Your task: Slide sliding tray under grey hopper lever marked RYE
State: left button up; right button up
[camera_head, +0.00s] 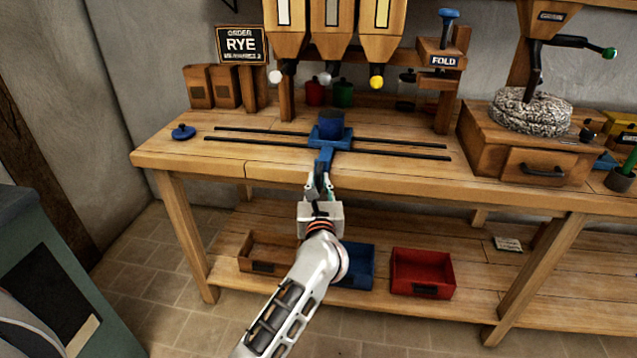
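The blue sliding tray (326,142) sits on two dark rails across the wooden bench, with a dark blue cup (331,124) on it. In the picture it lies just below the grey lever knob (326,79) of the middle hopper (332,45). A white knob (275,77) is to its left and a yellow knob (376,82) to its right. My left gripper (321,181) is at the tray's front handle, its fingers closed around it. The handle's end is partly hidden by the fingers. My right gripper is out of view.
A sign reading RYE (241,45) stands at the back left. A blue lid (183,132) lies left of the rails (240,140). A FOLD press (441,55) stands right of the hoppers. Red bin (422,274) and blue bin (358,267) sit on the lower shelf.

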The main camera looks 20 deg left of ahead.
pick_arm(q)
jog(key=v, duration=1.2)
